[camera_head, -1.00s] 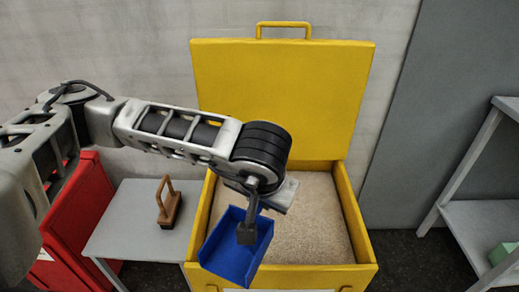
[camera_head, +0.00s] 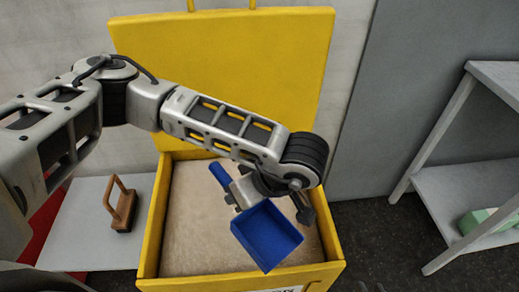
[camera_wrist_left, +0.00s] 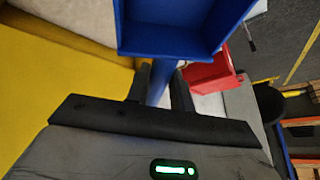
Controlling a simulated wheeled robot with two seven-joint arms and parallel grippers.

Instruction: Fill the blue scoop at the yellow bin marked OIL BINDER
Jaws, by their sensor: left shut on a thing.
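The blue scoop (camera_head: 267,236) is over the front right part of the open yellow bin (camera_head: 152,225), tilted, with its handle (camera_head: 221,177) pointing up and left. Only blue shows on its tray; I see no granules in it. My left gripper (camera_wrist_left: 161,80) is shut on the scoop's handle, and the scoop tray (camera_wrist_left: 180,28) shows ahead of it in the left wrist view. Pale granular binder (camera_head: 195,215) fills the bin. The bin's marking is mostly cut off.
The bin's raised yellow lid (camera_head: 220,60) stands behind my left arm. A grey side table (camera_head: 85,225) with a wooden-handled brush (camera_head: 122,205) is on the left, by a red container (camera_head: 45,215). A grey shelf (camera_head: 455,200) with a green item (camera_head: 485,220) is on the right.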

